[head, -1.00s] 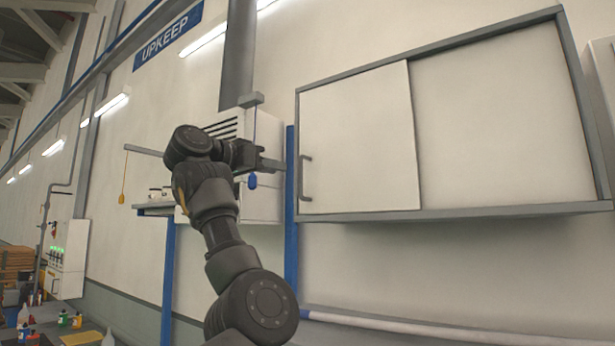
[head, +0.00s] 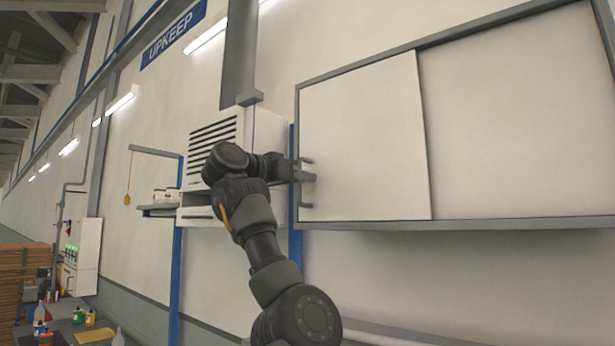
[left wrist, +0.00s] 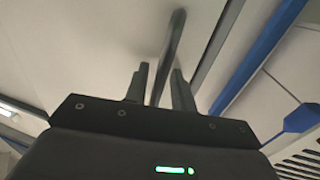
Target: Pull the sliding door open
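The white sliding door (head: 370,140) covers the left part of a grey-framed wall cabinet (head: 520,222). Its grey bar handle (head: 304,202) stands upright near the door's left edge. My left gripper (head: 306,175) is at the handle, covering its middle. In the left wrist view the handle (left wrist: 172,45) runs between the two fingers of my left gripper (left wrist: 160,85). Narrow gaps seem to show on both sides, so the fingers look open around the bar. Contact cannot be told. My right gripper is in neither view.
A blue post (head: 295,240) stands just left of the cabinet. A white louvred box (head: 215,135) and a small shelf (head: 160,208) are further left. The right part of the cabinet front is a plain pale panel (head: 510,120). Bottles (head: 85,318) stand at the lower left.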

